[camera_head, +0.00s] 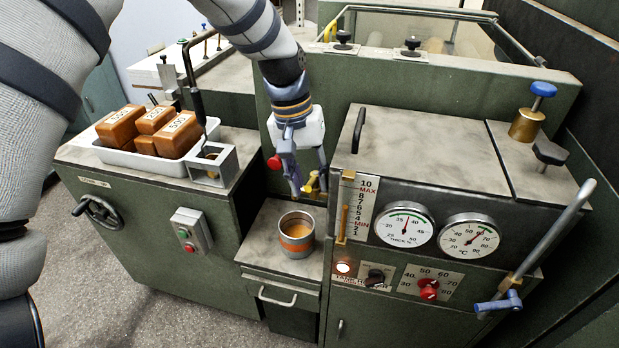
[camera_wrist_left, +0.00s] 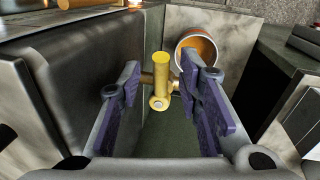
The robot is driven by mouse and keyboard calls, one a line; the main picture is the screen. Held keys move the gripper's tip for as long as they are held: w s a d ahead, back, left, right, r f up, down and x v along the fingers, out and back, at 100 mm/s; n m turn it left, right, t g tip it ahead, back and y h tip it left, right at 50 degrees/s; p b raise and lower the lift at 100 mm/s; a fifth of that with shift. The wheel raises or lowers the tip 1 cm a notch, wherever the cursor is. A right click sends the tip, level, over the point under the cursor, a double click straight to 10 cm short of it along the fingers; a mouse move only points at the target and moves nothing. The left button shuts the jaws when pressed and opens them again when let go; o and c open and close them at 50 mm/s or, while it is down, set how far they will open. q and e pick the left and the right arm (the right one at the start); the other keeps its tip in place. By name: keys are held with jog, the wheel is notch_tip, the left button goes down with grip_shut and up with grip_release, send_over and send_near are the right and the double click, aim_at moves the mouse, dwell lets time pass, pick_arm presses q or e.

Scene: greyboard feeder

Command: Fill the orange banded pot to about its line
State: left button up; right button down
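The pot (camera_head: 297,246) is a grey metal cup with an orange band. It stands upright on the low shelf in front of the machine, with tan-orange material inside. It also shows in the left wrist view (camera_wrist_left: 184,46), where the inside looks orange; I cannot tell its level against a line. A brass tap (camera_wrist_left: 161,64) sticks out of the machine's side, above and behind the pot in the head view (camera_head: 309,184). My left gripper (camera_head: 310,188) is open, its purple-padded fingers on either side of the tap with gaps visible (camera_wrist_left: 160,84). My right gripper is out of view.
A white tray (camera_head: 117,155) with several brown blocks stands on the left cabinet, beside a small metal box frame (camera_head: 227,165). The machine front carries a level scale (camera_head: 357,206), two dials and a red knob (camera_head: 428,289). A long grey lever (camera_head: 556,235) juts out at right.

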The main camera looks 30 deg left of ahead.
pick_arm(q)
notch_tip(320, 180, up, 12)
jog(key=a, duration=0.2)
jog(key=shift+s+f, duration=0.25)
jog(key=shift+s, duration=0.1)
